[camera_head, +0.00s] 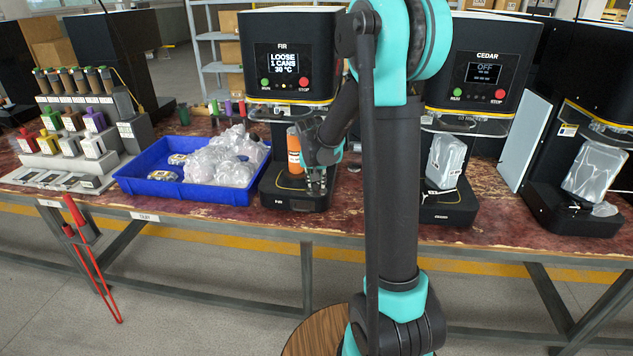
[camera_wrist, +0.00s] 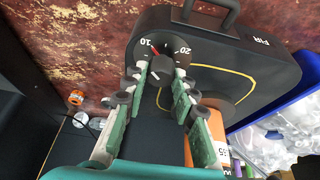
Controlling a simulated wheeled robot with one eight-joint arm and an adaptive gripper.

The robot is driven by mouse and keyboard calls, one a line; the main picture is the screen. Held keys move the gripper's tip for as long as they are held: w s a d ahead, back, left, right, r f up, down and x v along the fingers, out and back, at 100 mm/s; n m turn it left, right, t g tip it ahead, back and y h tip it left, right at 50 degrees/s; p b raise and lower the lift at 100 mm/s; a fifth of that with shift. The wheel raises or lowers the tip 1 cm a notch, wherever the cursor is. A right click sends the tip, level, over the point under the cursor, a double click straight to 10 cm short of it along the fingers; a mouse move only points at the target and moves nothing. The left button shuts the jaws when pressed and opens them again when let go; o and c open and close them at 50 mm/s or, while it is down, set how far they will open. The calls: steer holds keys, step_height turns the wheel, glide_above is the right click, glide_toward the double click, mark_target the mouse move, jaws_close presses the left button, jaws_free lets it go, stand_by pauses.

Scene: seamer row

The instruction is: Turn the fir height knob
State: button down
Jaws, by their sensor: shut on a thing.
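The fir machine (camera_head: 290,50) stands on the bench; its screen reads "LOOSE 1 CANS 30 °C". Its black base, marked FIR, fills the upper right of the wrist view (camera_wrist: 265,85). The fir height knob (camera_wrist: 161,66) sits at a round dial, with 10 and 20 readable and a red mark beside the 10. My gripper (camera_wrist: 159,76) has its two green-padded fingers on either side of the knob, shut on it. In the head view my gripper (camera_head: 317,182) is at the right side of the fir base, and the knob is hidden there.
An orange can (camera_head: 294,152) stands on the fir base close to my fingers; it also shows in the wrist view (camera_wrist: 217,130). A blue tray (camera_head: 180,191) with clear bags lies left. The cedar machine (camera_head: 485,75) stands right, its screen reading OFF.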

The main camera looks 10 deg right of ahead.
steer(key=c, duration=1.2)
jaws_free()
steer(key=shift+r, duration=0.1)
steer(key=v, duration=1.1)
steer(key=shift+r, duration=0.4)
steer(key=shift+s+f, duration=0.1)
steer(key=shift+s, duration=0.15)
steer(key=s+d+f+n, duration=0.1)
steer(key=s+f, duration=0.3)
steer(key=s, duration=0.4)
steer(key=s+d+f+n+y, duration=0.1)
steer(key=s+d+f, duration=0.1)
steer(key=s+f, duration=0.3)
steer(key=s+d+f+n, duration=0.1)
steer(key=s+f, duration=0.3)
steer(key=s, duration=0.8)
steer(key=shift+s+d+f+n, duration=0.2)
steer(key=shift+s+d+n, duration=0.15)
steer(key=shift+d, duration=0.4)
